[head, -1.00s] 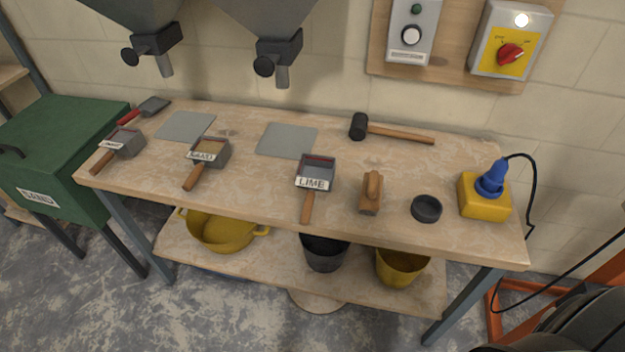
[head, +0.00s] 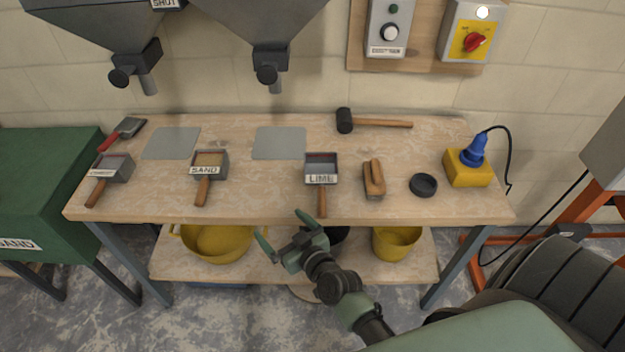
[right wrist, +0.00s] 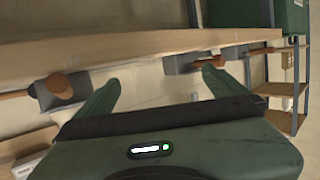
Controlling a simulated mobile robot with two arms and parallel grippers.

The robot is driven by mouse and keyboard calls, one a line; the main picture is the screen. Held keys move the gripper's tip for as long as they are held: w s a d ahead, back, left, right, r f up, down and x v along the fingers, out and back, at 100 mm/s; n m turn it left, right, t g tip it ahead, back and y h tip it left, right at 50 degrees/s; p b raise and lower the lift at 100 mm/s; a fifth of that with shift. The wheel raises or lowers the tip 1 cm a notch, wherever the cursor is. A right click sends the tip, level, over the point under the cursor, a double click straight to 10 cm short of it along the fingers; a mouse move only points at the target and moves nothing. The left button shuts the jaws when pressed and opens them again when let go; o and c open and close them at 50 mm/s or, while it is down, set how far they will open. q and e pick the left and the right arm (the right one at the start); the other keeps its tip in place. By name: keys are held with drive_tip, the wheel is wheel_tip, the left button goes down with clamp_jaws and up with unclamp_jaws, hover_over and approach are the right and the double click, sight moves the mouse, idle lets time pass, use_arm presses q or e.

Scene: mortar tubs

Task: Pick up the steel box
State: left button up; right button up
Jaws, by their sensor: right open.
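Three grey steel boxes with wooden handles lie on the bench in the head view: a labelled one at the left (head: 116,166), one marked SAND (head: 210,160) with tan contents, and one marked LIME (head: 321,163). Which one is the steel box I cannot tell for sure. My right gripper (head: 283,230) is open and empty, at the bench's front edge, left of and nearer than the LIME handle. In the right wrist view its two fingers (right wrist: 160,92) stand apart with nothing between them. My left gripper is not in view.
The bench (head: 250,205) also holds a mallet (head: 375,123), a wooden float (head: 374,180), a black round dish (head: 423,186) and a yellow-blue tool (head: 468,166). Hoppers (head: 265,30) hang above the back. Yellow tubs (head: 215,243) stand on the lower shelf.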

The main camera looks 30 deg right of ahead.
drive_tip(key=w+d+r+m+t+h, duration=0.2)
drive_tip(key=d+m+h, duration=0.15)
drive_tip(key=d, duration=0.25)
drive_tip(key=m+g+h, duration=0.2)
drive_tip(key=m+h, duration=0.1)
drive_tip(key=h, duration=0.4)
approach(321, 178)
drive_tip(key=x, duration=0.2)
drive_tip(key=shift+w+a+f+y, duration=0.1)
drive_tip(key=shift+w+y, duration=0.15)
drive_tip(key=shift+w, duration=0.15)
drive_tip(key=shift+w+d+m, duration=0.15)
drive_tip(key=shift+d+m, duration=0.1)
drive_tip(key=shift+d, duration=0.05)
drive_tip(key=b+x, duration=0.3)
drive_tip(key=x, duration=0.3)
drive_tip(key=shift+d, duration=0.35)
drive_tip(key=shift+w+d, duration=0.2)
drive_tip(key=shift+w, duration=0.25)
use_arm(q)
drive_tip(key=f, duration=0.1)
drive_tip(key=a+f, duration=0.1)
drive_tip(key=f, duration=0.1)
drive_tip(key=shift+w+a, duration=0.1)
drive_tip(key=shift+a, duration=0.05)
use_arm(e)
drive_tip(key=c, duration=1.5)
drive_tip(key=shift+c, duration=0.2)
